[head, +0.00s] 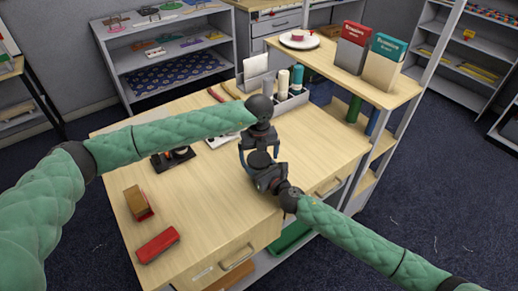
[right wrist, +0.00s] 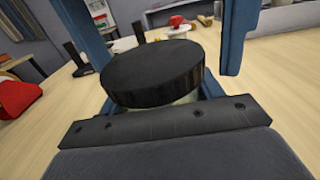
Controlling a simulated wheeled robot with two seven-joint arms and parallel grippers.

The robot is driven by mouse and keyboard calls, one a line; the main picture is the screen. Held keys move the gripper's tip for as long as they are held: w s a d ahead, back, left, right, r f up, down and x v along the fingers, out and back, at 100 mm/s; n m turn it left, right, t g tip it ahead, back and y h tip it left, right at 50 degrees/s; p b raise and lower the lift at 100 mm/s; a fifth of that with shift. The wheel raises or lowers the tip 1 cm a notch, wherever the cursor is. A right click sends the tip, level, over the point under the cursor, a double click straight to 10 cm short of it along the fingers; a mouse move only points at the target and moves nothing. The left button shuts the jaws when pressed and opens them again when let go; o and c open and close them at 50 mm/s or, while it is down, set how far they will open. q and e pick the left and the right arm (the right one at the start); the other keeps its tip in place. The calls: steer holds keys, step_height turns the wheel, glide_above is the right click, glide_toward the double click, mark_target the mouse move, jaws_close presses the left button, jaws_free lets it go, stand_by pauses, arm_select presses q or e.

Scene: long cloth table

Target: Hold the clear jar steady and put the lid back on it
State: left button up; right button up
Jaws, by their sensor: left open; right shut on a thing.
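A black round lid (right wrist: 152,72) fills the middle of the right wrist view, lying over the mouth of the clear jar. Only a pale sliver of the jar (right wrist: 188,99) shows beneath it; whether the lid is fully seated cannot be told. The lid shows as a dark disc in the head view (head: 259,159). My right gripper (head: 268,174) is shut on the jar, low at the table's right part. My left gripper (head: 259,151) is open above it, pointing down, its blue fingers on either side of the lid and apparently apart from it.
A red block (head: 157,245) and a brown-and-red block (head: 138,203) lie at the table's near left. A grey organizer (head: 290,104) with bottles and a raised shelf (head: 345,75) stand behind. The table's front middle is clear.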

arm_select(q)
steer(key=c, duration=1)
steer(key=shift+m, duration=1.7)
steer(key=o, duration=1)
steer(key=shift+o, duration=0.5)
steer(key=shift+d, duration=0.15)
steer(key=shift+s, duration=0.1)
